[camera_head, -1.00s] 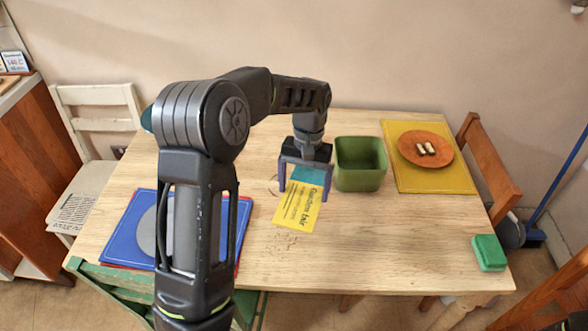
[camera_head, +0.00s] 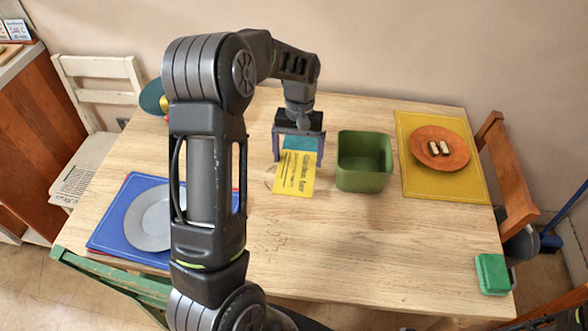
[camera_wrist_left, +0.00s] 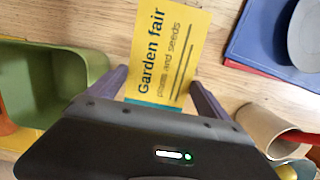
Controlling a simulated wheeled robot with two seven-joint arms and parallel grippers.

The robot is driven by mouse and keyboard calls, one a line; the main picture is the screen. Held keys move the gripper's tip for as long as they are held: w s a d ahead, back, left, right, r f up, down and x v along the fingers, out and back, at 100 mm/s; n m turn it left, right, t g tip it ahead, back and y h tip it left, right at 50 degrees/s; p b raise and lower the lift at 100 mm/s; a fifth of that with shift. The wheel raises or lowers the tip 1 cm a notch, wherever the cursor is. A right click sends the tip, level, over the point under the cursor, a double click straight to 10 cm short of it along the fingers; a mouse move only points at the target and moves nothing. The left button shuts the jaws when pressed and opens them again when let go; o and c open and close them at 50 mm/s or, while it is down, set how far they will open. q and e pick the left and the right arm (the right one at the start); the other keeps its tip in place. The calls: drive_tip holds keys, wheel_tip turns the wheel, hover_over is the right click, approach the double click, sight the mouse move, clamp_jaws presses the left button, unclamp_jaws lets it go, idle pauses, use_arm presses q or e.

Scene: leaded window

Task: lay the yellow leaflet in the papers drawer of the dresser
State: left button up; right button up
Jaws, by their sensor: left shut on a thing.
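The yellow leaflet (camera_head: 294,184) has dark print, reading "Garden fair" in the left wrist view (camera_wrist_left: 165,40), and a teal strip at its far end. My left gripper (camera_head: 298,160) is shut on that teal end, left of the green bin. In the left wrist view the fingers (camera_wrist_left: 160,95) stand either side of the leaflet. The leaflet hangs over or close above the table; I cannot tell the gap. A brown wooden cabinet (camera_head: 40,125) stands at the far left, possibly the dresser; no open drawer shows. My right gripper is not in view.
The table (camera_head: 350,250) has bare wood at its front middle. The green bin (camera_head: 364,180) stands close right of the leaflet. A blue mat with a grey plate (camera_head: 150,220), a yellow mat with an orange plate (camera_head: 440,160) and a green box (camera_head: 492,273) lie around. Chairs flank the table.

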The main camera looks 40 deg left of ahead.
sight(298, 160)
use_arm(q)
wheel_tip(298, 160, down, 5)
drive_tip(key=shift+f+p, duration=0.1)
drive_tip(key=shift+p, duration=0.25)
wheel_tip(298, 160, down, 3)
drive_tip(key=shift+f+p, duration=0.15)
drive_tip(key=shift+p, duration=0.25)
drive_tip(key=shift+f, duration=0.25)
drive_tip(key=shift+f, duration=0.2)
drive_tip(key=o, duration=1.1)
drive_tip(key=shift+r, duration=0.1)
